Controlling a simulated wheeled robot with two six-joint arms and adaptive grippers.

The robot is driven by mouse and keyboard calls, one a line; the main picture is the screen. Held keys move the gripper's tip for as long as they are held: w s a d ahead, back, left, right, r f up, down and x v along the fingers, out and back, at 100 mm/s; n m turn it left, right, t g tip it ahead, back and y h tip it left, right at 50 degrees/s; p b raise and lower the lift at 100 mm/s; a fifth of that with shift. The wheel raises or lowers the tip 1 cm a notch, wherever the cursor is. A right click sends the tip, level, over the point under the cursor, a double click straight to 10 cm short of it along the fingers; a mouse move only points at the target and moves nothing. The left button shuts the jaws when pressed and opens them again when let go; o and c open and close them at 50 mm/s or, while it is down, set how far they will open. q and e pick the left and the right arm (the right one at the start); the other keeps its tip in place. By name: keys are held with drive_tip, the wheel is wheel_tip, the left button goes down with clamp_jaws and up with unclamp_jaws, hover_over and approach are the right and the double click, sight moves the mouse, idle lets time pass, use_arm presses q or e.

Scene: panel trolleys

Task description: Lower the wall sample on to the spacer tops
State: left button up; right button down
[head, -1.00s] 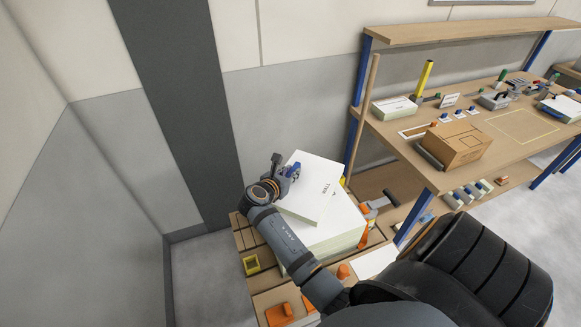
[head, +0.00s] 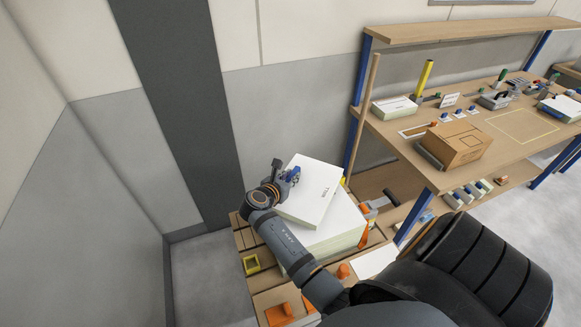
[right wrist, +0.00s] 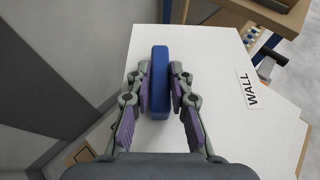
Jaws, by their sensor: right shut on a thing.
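The wall sample (head: 308,200) is a white panel with a WALL label and a blue handle; it also shows in the right wrist view (right wrist: 215,100). My right gripper (head: 290,174) is shut on the blue handle (right wrist: 160,80), with one finger pad on each side. The sample is over a white panel stack (head: 335,240) on the wooden trolley, turned relative to it. The gap beneath the sample is too small to judge. I cannot make out the spacer tops; the sample may hide them. My left gripper is not in view.
The trolley (head: 240,238) carries a yellow square holder (head: 251,264) and orange blocks (head: 279,315) at its front. A grey wall stands behind it. A workbench (head: 405,146) with a cardboard box (head: 454,145) is close on the right. Clear floor lies left of the trolley.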

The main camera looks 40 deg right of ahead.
drive_tip(key=shift+f, duration=0.5)
drive_tip(key=c, duration=1.1)
unclamp_jaws()
wheel_tip(320, 180, up, 10)
